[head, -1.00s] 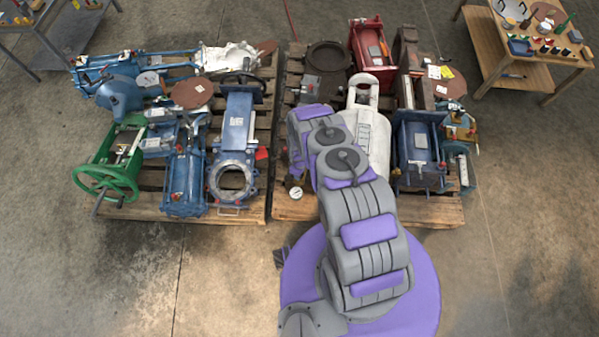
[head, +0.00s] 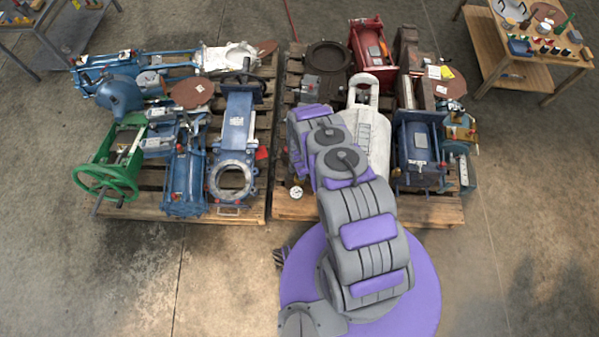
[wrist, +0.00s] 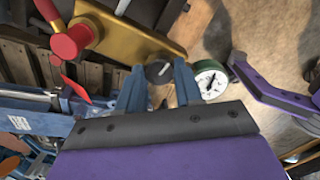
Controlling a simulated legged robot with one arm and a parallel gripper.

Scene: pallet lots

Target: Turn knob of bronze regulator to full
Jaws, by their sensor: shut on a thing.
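The bronze regulator (wrist: 130,33) shows in the wrist view as a gold-brown body across the top. Its dark round knob (wrist: 159,72), with a pale line on its face, sits between the fingers of my gripper (wrist: 158,88). The blue fingers are shut on the knob from both sides. A white-faced gauge with a green rim (wrist: 210,80) is just right of the fingers. A red knob or handle (wrist: 72,42) stands at the regulator's left. In the head view my arm hides most of the regulator; a small gauge (head: 296,192) shows beside it.
Two wooden pallets carry valves: the left one (head: 240,211) holds blue ones and a green handwheel (head: 106,186). The right one (head: 430,210) holds a white cylinder (head: 378,140) close to my arm. A wooden table (head: 480,42) stands at the far right. Concrete floor is clear in front.

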